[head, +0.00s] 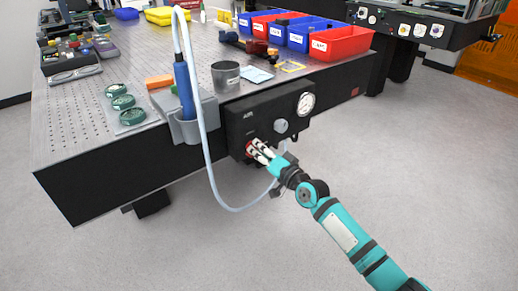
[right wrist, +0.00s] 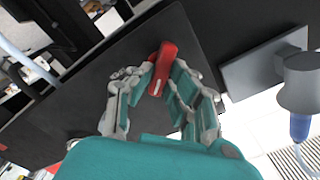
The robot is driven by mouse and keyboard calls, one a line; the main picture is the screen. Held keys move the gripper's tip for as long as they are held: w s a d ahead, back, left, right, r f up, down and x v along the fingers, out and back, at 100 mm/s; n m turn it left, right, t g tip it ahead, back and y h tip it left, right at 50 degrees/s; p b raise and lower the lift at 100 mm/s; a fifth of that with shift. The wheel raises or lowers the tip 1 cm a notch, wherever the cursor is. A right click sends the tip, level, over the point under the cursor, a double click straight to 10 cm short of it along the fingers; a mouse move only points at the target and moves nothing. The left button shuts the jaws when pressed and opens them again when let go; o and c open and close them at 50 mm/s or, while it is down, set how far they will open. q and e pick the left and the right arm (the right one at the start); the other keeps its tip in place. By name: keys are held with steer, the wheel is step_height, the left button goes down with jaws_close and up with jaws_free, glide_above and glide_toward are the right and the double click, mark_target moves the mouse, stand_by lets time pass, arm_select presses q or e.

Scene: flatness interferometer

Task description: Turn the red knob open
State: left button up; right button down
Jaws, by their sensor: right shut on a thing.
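The red knob (head: 249,147) is on the front of a black panel (head: 238,123) marked AIR, fixed to the table's front edge. In the head view most of it is hidden by my right gripper (head: 262,151). In the right wrist view the red knob (right wrist: 162,66) shows as a bar with a white mark at its near end. My right gripper also shows there (right wrist: 160,92), with its fingers on both sides of the knob, shut on it. My left gripper is not in view.
A pressure gauge (head: 306,103) and a grey knob (head: 281,126) sit on the same panel. A pale hose (head: 214,180) loops below the panel, close to my right gripper. A grey holder (head: 192,128) with a blue-handled tool (head: 184,88) hangs left of the panel.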

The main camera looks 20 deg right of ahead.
steer(key=m, duration=0.6)
steer(key=shift+d+f, duration=0.1)
steer(key=shift+f, duration=0.05)
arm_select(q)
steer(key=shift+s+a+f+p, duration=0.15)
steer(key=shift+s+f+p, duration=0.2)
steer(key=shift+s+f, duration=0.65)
arm_select(e)
steer(key=shift+m, duration=1.2)
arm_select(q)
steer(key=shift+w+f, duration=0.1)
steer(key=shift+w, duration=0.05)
arm_select(e)
steer(key=shift+f, duration=0.1)
steer(key=c, duration=1.3)
jaws_free()
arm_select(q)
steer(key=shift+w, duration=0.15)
arm_select(e)
steer(key=v, duration=1.2)
